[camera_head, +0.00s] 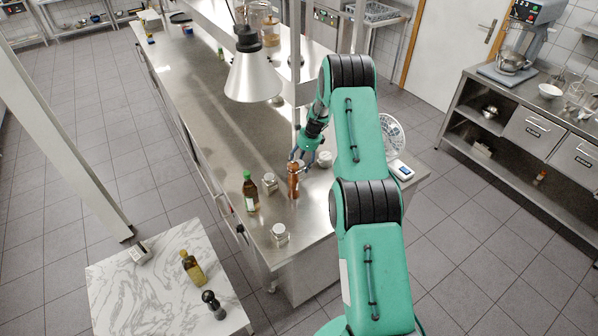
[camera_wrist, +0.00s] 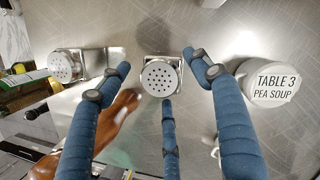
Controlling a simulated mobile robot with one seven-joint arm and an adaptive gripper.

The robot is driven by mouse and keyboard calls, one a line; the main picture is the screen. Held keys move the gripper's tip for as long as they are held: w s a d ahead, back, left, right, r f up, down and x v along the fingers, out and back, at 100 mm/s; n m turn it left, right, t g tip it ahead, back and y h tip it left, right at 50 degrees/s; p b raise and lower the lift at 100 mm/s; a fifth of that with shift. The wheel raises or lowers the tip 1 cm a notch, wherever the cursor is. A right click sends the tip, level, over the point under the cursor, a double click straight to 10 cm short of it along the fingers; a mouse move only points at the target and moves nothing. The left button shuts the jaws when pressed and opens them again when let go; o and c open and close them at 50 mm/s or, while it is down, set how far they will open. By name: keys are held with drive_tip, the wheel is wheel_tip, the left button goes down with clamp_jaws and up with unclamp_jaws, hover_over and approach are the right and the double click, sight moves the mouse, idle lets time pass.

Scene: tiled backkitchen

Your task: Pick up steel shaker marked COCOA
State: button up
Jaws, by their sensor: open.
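A steel shaker with a perforated round top (camera_wrist: 160,77) is between the fingers of my gripper (camera_wrist: 165,85) in the wrist view, seen from above. The fingers are spread around it and do not close on it. In the head view my gripper (camera_head: 304,156) is low over the steel counter, behind a brown mill (camera_head: 293,182); the shaker there is mostly hidden. A second shaker stands to the left (camera_wrist: 68,66), likely the one left of the mill in the head view (camera_head: 270,183). Another shaker (camera_head: 280,235) stands nearer the counter's front corner. No COCOA marking is readable.
The brown mill (camera_wrist: 118,122) is close beside my left finger. A white tub marked TABLE 3 PEA SOUP (camera_wrist: 270,84) is right of my right finger. A dark green bottle (camera_head: 250,191) stands left. The counter's left middle (camera_head: 200,85) is clear.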

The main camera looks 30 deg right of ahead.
drive_tip(key=shift+c, duration=0.5)
clamp_jaws()
drive_tip(key=shift+r, duration=0.1)
wheel_tip(320, 180, up, 10)
drive_tip(key=b, duration=0.1)
drive_tip(key=shift+b, duration=0.3)
idle(0.4)
idle(0.5)
